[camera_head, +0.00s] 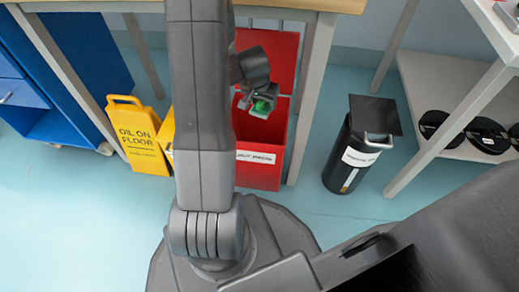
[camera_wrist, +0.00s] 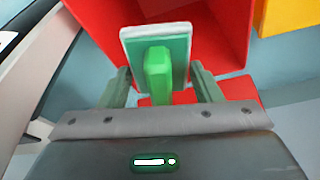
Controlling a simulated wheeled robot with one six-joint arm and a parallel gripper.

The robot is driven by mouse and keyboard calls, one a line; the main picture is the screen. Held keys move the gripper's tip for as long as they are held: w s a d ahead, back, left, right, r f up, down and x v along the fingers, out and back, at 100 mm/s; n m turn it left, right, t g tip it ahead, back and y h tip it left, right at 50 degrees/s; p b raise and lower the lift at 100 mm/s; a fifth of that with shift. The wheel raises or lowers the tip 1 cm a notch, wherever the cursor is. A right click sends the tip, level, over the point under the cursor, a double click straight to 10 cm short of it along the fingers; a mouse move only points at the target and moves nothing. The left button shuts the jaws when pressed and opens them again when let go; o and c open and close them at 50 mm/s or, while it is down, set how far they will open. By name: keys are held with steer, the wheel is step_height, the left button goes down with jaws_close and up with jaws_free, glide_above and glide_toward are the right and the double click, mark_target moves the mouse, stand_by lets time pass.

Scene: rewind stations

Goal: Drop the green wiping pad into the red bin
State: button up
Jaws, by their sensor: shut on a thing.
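The green wiping pad (camera_wrist: 158,57) is a flat green block with a white edge and a brighter green grip on it. My gripper (camera_wrist: 160,92) is shut on the pad's grip, with one finger on each side. In the head view my gripper (camera_head: 258,98) holds the pad (camera_head: 262,108) over the mouth of the red bin (camera_head: 262,168). The bin has a raised red lid and a white label on its front. In the wrist view the red bin (camera_wrist: 218,38) opens behind and around the pad. The exact height of the pad over the rim is hard to tell.
A yellow "OIL ON FLOOR" sign (camera_head: 138,138) stands left of the bin, beside another yellow thing (camera_head: 166,135). A black bin (camera_head: 352,158) stands to the right. A table (camera_head: 300,6) is above the red bin. A white shelf (camera_head: 440,90) holds black discs.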

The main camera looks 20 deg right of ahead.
steer(key=shift+f, duration=0.7)
steer(key=o, duration=1)
steer(key=shift+r, duration=0.15)
steer(key=p+v, duration=0.5)
steer(key=v, duration=0.8)
steer(key=shift+a+r+p, duration=0.15)
steer(key=shift+r+p, duration=0.15)
